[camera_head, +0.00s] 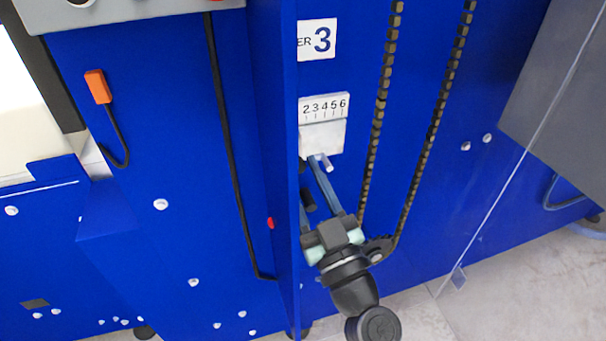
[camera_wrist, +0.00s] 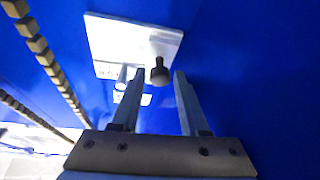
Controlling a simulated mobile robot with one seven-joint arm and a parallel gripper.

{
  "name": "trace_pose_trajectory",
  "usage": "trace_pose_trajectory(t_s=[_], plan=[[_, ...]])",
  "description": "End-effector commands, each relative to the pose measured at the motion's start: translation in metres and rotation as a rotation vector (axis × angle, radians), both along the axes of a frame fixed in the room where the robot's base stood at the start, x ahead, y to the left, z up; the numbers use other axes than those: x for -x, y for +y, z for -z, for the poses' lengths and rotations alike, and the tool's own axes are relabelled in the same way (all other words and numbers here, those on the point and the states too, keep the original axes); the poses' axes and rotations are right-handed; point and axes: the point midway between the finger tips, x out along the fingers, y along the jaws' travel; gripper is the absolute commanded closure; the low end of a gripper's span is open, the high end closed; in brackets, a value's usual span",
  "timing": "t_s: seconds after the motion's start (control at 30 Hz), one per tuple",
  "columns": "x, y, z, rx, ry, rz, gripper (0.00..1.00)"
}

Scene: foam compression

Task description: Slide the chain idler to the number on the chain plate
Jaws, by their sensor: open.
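The white number plate (camera_head: 323,106) shows 2 to 6 in the head view; its left end is hidden by a blue panel edge. A pale block (camera_head: 323,137), apparently the chain idler, sits directly below the numbers. In the wrist view a pale plate (camera_wrist: 115,35) carries a dark round knob (camera_wrist: 160,73) and a light pin (camera_wrist: 123,77). My gripper (camera_head: 311,167) is open, its fingertips just below the block. In the wrist view my gripper (camera_wrist: 160,76) has the knob in line between its fingertips; I cannot tell whether they reach around it.
A white sign (camera_head: 317,40) ending in "ER 3" is above the number plate. Two dark chains (camera_head: 382,90) run down the blue panel at the right. The blue panel edge (camera_head: 289,120) stands close to the left of my gripper. An orange switch (camera_head: 98,86) hangs farther left.

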Motion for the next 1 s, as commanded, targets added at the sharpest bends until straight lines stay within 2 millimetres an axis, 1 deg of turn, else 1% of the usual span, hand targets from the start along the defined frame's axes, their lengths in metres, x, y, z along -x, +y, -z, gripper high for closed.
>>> trace_pose_trajectory(t_s=[0.13,0.27,0.3,0.37,0.4,1.0], plan=[[0.0001,0.0000,0.0004,0.000,0.000,0.000,0.56],[0.0003,-0.0002,0.0003,0.000,0.000,0.000,0.79],[0.0003,-0.0002,0.0004,0.000,0.000,0.000,0.86],[0.0003,-0.0002,0.0004,0.000,0.000,0.000,0.97],[0.0004,-0.0002,0.0004,0.000,0.000,0.000,1.00],[0.0006,-0.0003,0.0009,0.000,0.001,-0.001,1.00]])
